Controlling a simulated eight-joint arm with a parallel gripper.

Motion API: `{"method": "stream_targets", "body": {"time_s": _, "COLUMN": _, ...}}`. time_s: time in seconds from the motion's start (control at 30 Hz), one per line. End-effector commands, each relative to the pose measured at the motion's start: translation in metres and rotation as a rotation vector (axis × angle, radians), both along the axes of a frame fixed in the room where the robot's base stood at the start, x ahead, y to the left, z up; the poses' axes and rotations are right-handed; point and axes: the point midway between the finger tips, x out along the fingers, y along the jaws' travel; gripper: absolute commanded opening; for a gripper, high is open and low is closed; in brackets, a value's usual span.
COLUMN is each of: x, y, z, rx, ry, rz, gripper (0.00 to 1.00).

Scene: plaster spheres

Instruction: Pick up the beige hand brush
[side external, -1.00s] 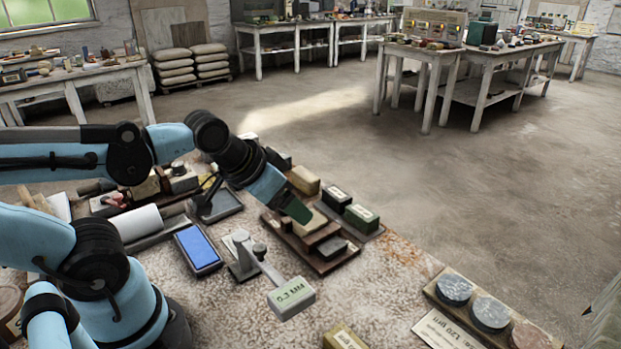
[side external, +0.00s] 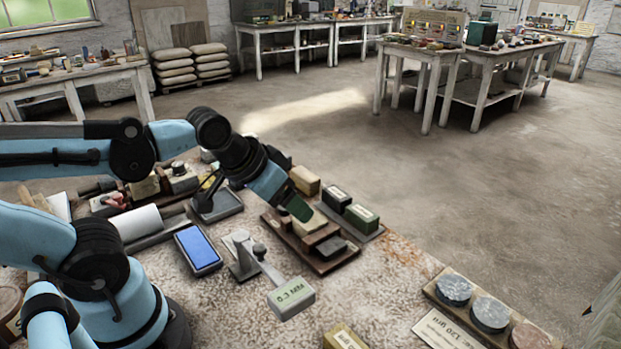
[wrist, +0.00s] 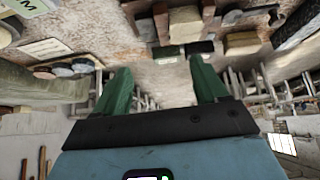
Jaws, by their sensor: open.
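My gripper (side external: 299,209) has green fingers and is tilted down over a brown wooden tray (side external: 324,268). In the wrist view my gripper (wrist: 161,85) is open, with nothing between its fingers. A beige block-like piece (side external: 312,223) lies on the tray right by the fingertips, partly hidden by them; it may be the beige hand brush, but I cannot make out bristles. In the wrist view a beige block (wrist: 185,24) shows past the fingers near the top edge. I cannot tell whether the fingers touch the beige piece.
Dark green-labelled blocks (side external: 361,217) stand right of the tray. A lever stand with a pale green block (side external: 291,298) is in front. A blue-screened device (side external: 198,249) lies to the left. Round discs on a board (side external: 490,313) sit at the lower right. Speckled tabletop (side external: 385,285) is clear between.

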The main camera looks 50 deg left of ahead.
Motion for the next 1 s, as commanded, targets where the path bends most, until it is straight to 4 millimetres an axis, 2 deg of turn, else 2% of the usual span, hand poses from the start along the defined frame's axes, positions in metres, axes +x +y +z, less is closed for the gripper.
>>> {"method": "stream_targets", "body": {"time_s": 0.17, "x": 0.022, "y": 0.013, "z": 0.021, "rx": -0.059, "ry": 0.054, "rz": 0.129, "gripper": 0.72}}
{"method": "stream_targets", "body": {"time_s": 0.3, "x": 0.049, "y": 0.031, "z": 0.038, "rx": -0.130, "ry": 0.121, "rz": 0.290, "gripper": 0.72}}
{"method": "stream_targets", "body": {"time_s": 0.53, "x": 0.095, "y": 0.066, "z": 0.054, "rx": -0.237, "ry": 0.222, "rz": 0.569, "gripper": 0.72}}
{"method": "stream_targets", "body": {"time_s": 0.77, "x": 0.137, "y": 0.108, "z": 0.052, "rx": -0.331, "ry": 0.315, "rz": 0.856, "gripper": 0.72}}
{"method": "stream_targets", "body": {"time_s": 1.0, "x": 0.172, "y": 0.158, "z": 0.033, "rx": -0.412, "ry": 0.401, "rz": 1.165, "gripper": 0.72}}
